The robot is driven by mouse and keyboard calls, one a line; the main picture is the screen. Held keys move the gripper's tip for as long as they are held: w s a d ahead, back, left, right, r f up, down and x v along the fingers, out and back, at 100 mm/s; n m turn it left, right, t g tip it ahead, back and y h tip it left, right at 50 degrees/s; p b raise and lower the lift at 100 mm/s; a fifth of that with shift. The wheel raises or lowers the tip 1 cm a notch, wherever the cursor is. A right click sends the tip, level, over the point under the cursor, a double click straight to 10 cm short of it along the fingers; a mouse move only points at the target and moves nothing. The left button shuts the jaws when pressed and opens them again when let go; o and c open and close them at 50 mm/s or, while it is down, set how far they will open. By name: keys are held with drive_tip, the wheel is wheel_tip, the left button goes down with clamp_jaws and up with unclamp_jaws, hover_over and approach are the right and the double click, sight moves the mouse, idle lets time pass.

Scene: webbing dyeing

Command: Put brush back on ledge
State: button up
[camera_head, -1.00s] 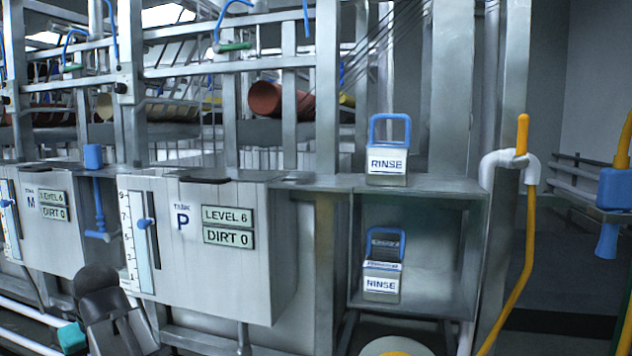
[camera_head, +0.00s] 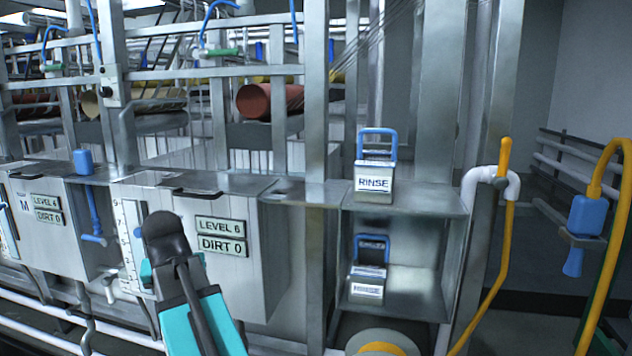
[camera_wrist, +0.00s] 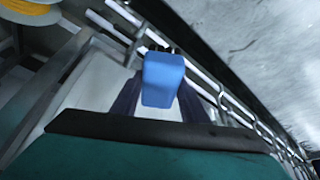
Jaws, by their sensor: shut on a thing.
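In the wrist view my gripper (camera_wrist: 160,100) has its two dark fingers closed on a blue block-shaped thing, which I take to be the brush (camera_wrist: 163,72). A grey metal ledge (camera_head: 425,196) runs along the tank tops to the right end. A RINSE container (camera_head: 373,183) with a blue handle stands on it.
A second RINSE container (camera_head: 367,284) sits on the shelf below. Tank P (camera_head: 215,285) is close behind my arm. A blue fitting (camera_head: 83,161) stands on the ledge at left. A white pipe with a yellow hose (camera_head: 495,265) is at right. The ledge left of the upper container looks clear.

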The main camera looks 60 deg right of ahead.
drive_tip(key=s+d+r+m+g+p, duration=0.2)
drive_tip(key=s+d+r+m+p, duration=0.5)
drive_tip(key=s+d+r+p, duration=0.3)
drive_tip(key=s+d+r+m+g+h+p, duration=0.1)
drive_tip(key=s+d+r+m+g+p, duration=0.2)
drive_tip(key=s+d+r+m+p, duration=0.5)
drive_tip(key=s+d+r+p, duration=0.2)
drive_tip(key=s+r+p, duration=0.5)
drive_tip(key=s+r, duration=0.3)
drive_tip(key=shift+d+r+g+p, duration=0.3)
drive_tip(key=shift+d+r+p, duration=0.1)
drive_tip(key=shift+r, duration=0.45)
drive_tip(key=shift+w+d, duration=0.1)
drive_tip(key=shift+w, duration=0.05)
drive_tip(key=w+d, duration=0.3)
drive_tip(key=w+d+f+p, duration=0.1)
drive_tip(key=w+d, duration=0.2)
drive_tip(key=d, duration=0.1)
drive_tip(key=w+d+p, duration=0.1)
drive_tip(key=w+d, duration=0.2)
drive_tip(key=shift+w+d+f, duration=0.25)
drive_tip(key=shift+w+d, duration=0.1)
drive_tip(key=shift+w, duration=0.05)
